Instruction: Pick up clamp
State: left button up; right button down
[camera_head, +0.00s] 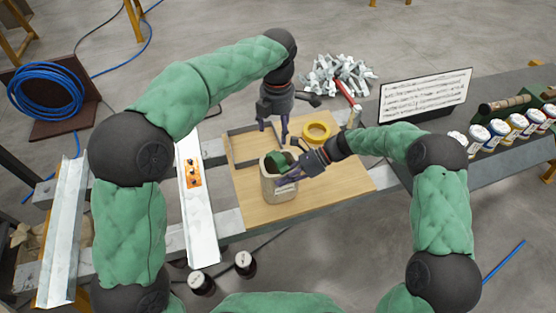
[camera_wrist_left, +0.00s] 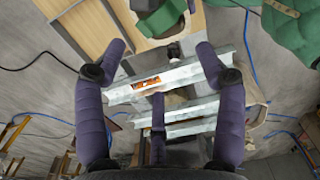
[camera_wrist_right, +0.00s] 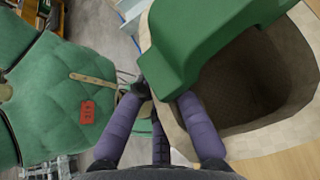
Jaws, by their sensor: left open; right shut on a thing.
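A thick green piece (camera_head: 281,160), which looks to be the clamp, sits at the mouth of a beige open container (camera_head: 282,188) on the wooden board. My right gripper (camera_head: 290,178) is at the container's rim, with its purple fingers closed on the lower end of the green piece (camera_wrist_right: 205,40). The container (camera_wrist_right: 300,145) is open and dark inside in the right wrist view. My left gripper (camera_head: 274,126) is open and empty, pointing down above the board behind the container. The green piece (camera_wrist_left: 160,15) also shows at the top of the left wrist view.
A yellow tape ring (camera_head: 316,132) and a grey frame (camera_head: 240,147) lie on the wooden board (camera_head: 345,183). A pile of grey-white parts (camera_head: 338,76) lies beyond it. A printed panel (camera_head: 425,95) and several jars (camera_head: 498,128) stand at right. Metal rails (camera_head: 200,215) lie at left.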

aim_at(278, 156)
pick_arm(q)
notch_tip(278, 156, down, 12)
jog(key=shift+s+d+f+n, duration=0.1)
jog(key=shift+n, duration=1)
grip_shut()
